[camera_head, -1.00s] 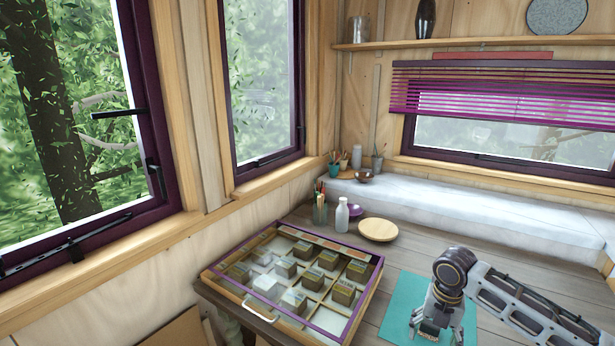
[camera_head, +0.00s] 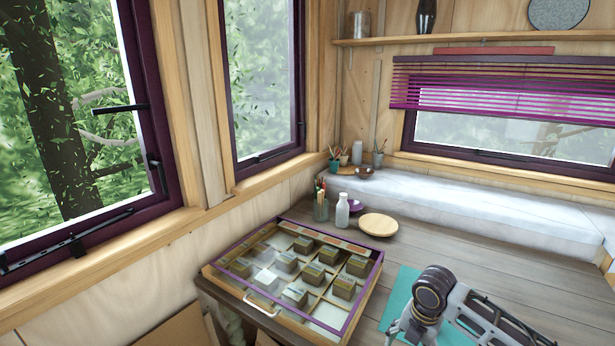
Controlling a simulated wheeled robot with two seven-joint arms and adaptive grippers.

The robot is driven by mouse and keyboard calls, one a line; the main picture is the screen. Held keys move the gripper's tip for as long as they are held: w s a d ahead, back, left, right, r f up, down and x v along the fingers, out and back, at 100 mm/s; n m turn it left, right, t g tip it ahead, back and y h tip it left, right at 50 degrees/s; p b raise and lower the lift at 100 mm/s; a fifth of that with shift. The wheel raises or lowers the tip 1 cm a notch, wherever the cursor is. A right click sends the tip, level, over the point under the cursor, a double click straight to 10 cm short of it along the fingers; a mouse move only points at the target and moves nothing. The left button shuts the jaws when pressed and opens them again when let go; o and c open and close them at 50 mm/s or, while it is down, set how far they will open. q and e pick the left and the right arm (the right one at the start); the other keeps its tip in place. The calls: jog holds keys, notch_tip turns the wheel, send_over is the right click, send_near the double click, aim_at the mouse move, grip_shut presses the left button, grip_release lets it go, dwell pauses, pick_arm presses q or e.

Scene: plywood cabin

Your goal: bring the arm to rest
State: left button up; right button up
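My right arm comes in from the lower right of the head view, over the teal mat (camera_head: 399,292). Its wrist shows near the bottom edge, and its gripper (camera_head: 402,335) is mostly cut off by the frame, so I cannot tell whether it is open or shut. I see nothing held in the visible part. My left gripper is not in view.
A purple-rimmed display case (camera_head: 367,290) with several small blocks in compartments lies on the wooden table (camera_head: 432,255), left of the mat. Behind it stand a pencil jar (camera_head: 321,209), a white bottle (camera_head: 342,211) and a wooden plate (camera_head: 378,225). The table's middle is clear.

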jog(key=s+a+f+m+t+y, duration=0.25)
jog(key=s+a+f+m, duration=0.25)
jog(key=s+a+m, duration=0.85)
jog(key=s+d+m+h, duration=0.3)
jog(key=s+d+m, duration=0.1)
jog(key=d+m, duration=0.7)
notch_tip(320, 180, down, 33)
jog(key=s+a, duration=0.1)
jog(key=s, duration=0.1)
jog(key=s+d+f+g, duration=0.1)
jog(key=s+d+f, duration=0.1)
jog(key=s+f, duration=0.8)
jog(key=s+d+f+g, duration=0.1)
jog(key=s+d+f, duration=0.1)
jog(key=s+f, duration=0.8)
jog(key=s, duration=0.3)
jog(key=shift+f, duration=0.25)
